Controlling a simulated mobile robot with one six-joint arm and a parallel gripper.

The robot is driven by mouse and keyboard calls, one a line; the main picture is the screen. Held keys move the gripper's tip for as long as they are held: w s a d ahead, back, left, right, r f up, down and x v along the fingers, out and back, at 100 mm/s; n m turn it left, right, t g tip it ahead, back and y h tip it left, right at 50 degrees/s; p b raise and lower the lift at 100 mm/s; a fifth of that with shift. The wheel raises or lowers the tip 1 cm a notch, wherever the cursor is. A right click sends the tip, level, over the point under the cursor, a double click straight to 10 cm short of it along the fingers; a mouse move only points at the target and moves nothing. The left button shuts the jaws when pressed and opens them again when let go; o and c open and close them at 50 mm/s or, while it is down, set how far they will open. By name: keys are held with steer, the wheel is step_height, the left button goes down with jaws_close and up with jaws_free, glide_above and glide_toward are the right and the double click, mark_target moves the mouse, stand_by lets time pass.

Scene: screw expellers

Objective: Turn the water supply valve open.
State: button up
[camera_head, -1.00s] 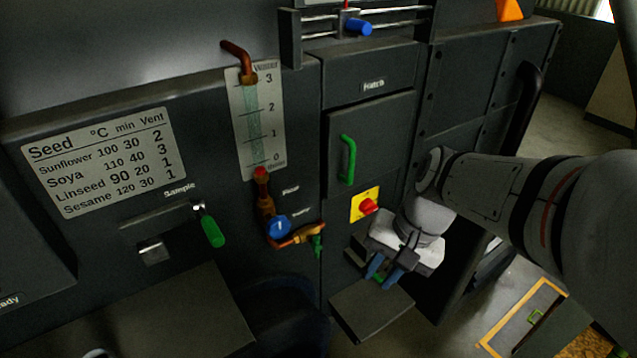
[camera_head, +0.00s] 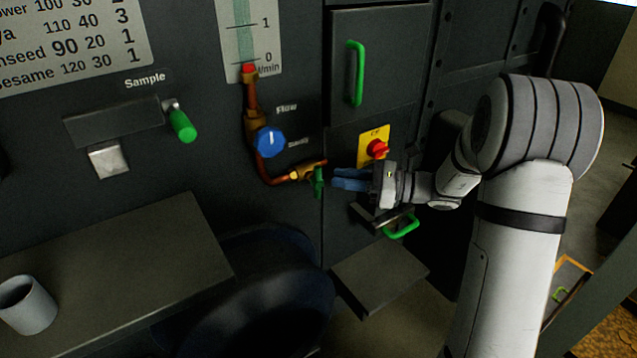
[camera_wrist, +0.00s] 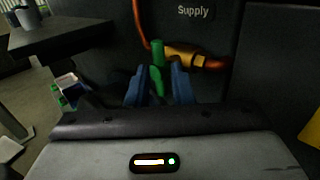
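The water supply valve is a brass body (camera_head: 304,172) on a copper pipe below the Supply label. Its green lever (camera_head: 318,183) hangs down, across the pipe's line. In the wrist view the brass body (camera_wrist: 180,55) and the green lever (camera_wrist: 157,55) are ahead, and the lever lines up between my blue fingers. My gripper (camera_head: 335,179) points left at the lever from its right, with a small gap left in the head view. In the wrist view my gripper (camera_wrist: 159,70) is open and empty, one finger on each side of the lever's line.
A blue flow knob (camera_head: 270,141) sits up and left of the valve. A red switch on a yellow plate (camera_head: 376,148) is just above my gripper. A green drawer-type handle (camera_head: 402,227) and a shelf (camera_head: 380,272) are below. A grey cup (camera_head: 27,305) stands on the left ledge (camera_head: 150,280).

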mark_target(317, 180)
steer(key=a, duration=0.2)
steer(key=a+b, duration=0.1)
steer(key=a, duration=0.1)
steer(key=w+a, duration=0.1)
steer(key=a, duration=0.1)
steer(key=shift+a, duration=0.2)
jaws_close()
